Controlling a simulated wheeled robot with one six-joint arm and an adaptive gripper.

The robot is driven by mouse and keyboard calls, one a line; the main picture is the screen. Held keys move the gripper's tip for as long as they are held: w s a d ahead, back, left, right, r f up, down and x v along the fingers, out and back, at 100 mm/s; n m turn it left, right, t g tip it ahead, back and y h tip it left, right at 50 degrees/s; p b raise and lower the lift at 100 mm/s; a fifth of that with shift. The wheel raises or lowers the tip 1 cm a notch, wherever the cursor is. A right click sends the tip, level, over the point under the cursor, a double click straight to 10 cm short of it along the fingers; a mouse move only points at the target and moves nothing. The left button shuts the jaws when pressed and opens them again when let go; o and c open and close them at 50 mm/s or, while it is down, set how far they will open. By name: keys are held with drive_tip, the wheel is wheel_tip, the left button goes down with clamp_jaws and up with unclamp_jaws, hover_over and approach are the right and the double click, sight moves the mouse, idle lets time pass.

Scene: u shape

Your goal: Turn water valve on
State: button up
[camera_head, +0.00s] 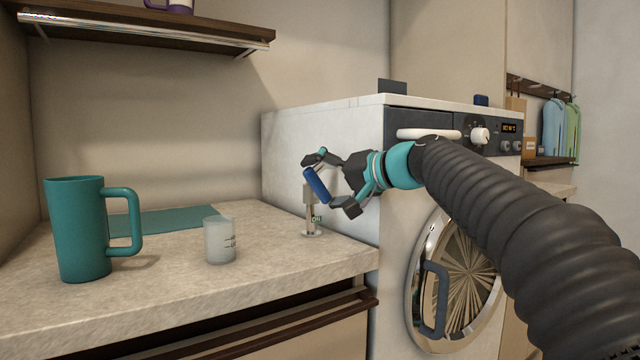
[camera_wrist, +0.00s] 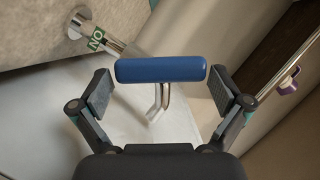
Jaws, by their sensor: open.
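The water valve has a blue bar handle (camera_head: 316,185) on a short metal pipe (camera_head: 310,215) that stands on the counter against the side of the washing machine. A small green label reading "ON" (camera_wrist: 96,39) sits by the pipe in the wrist view, upside down there. My gripper (camera_head: 330,182) is open at the handle. In the wrist view the blue handle (camera_wrist: 160,69) lies crosswise between and just ahead of the two finger pads (camera_wrist: 159,88). A small gap shows at each end, and I cannot see contact.
A teal mug (camera_head: 80,230) and a small white cup (camera_head: 219,241) stand on the counter (camera_head: 170,290), left of the valve. A teal mat (camera_head: 165,222) lies behind them. The washing machine (camera_head: 320,130) stands close on the right. A shelf (camera_head: 150,30) hangs above.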

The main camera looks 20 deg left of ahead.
drive_tip(key=v, duration=1.1)
drive_tip(key=shift+d, duration=0.3)
drive_tip(key=shift+s+r, duration=0.1)
drive_tip(key=shift+c, duration=0.2)
